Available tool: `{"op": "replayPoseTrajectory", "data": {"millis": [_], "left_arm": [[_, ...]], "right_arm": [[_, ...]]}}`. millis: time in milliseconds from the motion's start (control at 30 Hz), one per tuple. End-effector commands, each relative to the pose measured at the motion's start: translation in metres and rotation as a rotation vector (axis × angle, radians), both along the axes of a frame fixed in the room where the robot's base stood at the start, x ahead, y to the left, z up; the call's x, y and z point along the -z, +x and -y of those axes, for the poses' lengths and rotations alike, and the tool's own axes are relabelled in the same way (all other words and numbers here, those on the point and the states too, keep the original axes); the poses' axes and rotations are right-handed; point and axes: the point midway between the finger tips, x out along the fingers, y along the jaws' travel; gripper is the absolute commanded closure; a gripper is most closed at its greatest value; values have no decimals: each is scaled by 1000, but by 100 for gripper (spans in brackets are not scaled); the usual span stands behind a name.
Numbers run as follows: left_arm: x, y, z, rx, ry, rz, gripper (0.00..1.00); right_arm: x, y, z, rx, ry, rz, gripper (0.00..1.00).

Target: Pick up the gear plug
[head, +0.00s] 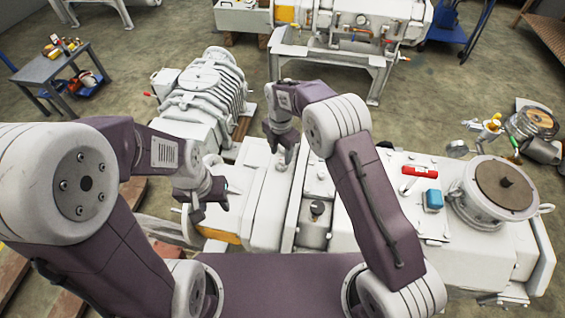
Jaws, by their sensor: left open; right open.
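A small dark round knob (317,209) sits upright on the front part of the white machine (345,238); it may be the gear plug, but I cannot tell for sure. My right gripper (282,154) is open and points down over the machine, up and to the left of the knob. No object shows between its fingers. My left gripper (211,205) is open near the machine's left end, to the left of the knob. It appears empty. My arms cover parts of the machine.
A ribbed white unit (203,88) stands behind left. A grey table (52,68) stands far left.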

Motion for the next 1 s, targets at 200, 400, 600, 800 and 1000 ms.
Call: {"op": "replayPoseTrajectory", "data": {"millis": [200,400,600,800,1000], "left_arm": [[-10,0,0,0,0,0,54],[-10,0,0,0,0,0,54],[-9,0,0,0,0,0,54],[-9,0,0,0,0,0,54],[-9,0,0,0,0,0,54]], "right_arm": [[37,4,3,0,-2,-5,53],[45,5,3,1,-1,-1,53],[44,5,3,1,-1,-1,84],[45,5,3,1,-1,-2,100],[45,5,3,1,-2,-3,100]]}}
